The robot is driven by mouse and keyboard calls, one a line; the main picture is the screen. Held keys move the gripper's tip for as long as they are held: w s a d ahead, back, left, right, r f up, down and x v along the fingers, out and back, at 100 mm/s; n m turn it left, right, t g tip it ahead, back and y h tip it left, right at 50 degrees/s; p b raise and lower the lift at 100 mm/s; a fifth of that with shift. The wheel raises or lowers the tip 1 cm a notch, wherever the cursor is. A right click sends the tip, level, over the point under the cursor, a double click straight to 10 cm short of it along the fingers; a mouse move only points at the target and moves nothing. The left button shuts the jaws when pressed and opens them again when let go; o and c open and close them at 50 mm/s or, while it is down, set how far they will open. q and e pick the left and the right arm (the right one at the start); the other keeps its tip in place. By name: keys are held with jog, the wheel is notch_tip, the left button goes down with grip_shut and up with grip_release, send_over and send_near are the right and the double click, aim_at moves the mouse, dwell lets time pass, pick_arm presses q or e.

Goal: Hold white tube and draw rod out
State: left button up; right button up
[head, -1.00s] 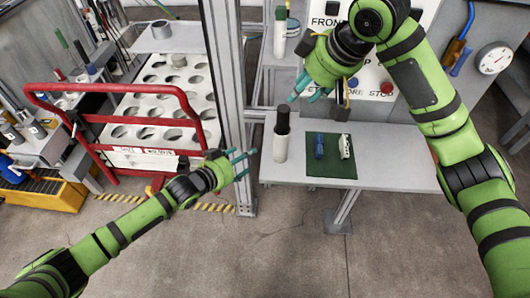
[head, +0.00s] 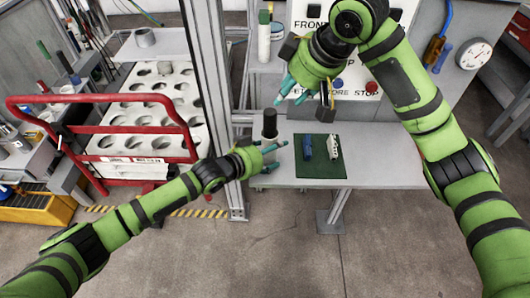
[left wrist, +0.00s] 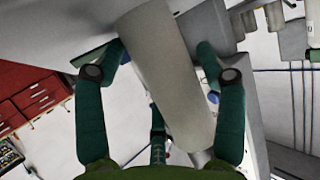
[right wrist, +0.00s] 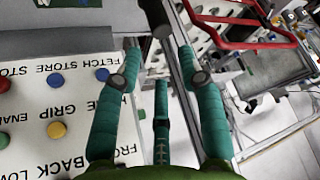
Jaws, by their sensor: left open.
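The white tube (head: 269,134) stands upright on the grey table, with the black rod (head: 270,115) sticking out of its top. My left gripper (head: 278,157) is open at the tube's lower part, partly hiding it. In the left wrist view the white tube (left wrist: 165,70) lies between the spread fingers; whether any finger touches it I cannot tell. My right gripper (head: 287,98) is open and empty, above and slightly right of the rod. In the right wrist view a dark round end, apparently the rod (right wrist: 155,16), shows just beyond the open fingertips.
A green mat (head: 320,172) right of the tube carries a blue item (head: 307,147) and a white item (head: 333,147). A button panel (head: 365,82) stands behind. A metal post (head: 207,80) and a red-railed rack (head: 100,99) are at left. The table's right part is clear.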

aim_at(271, 124)
jog(key=shift+a, duration=0.1)
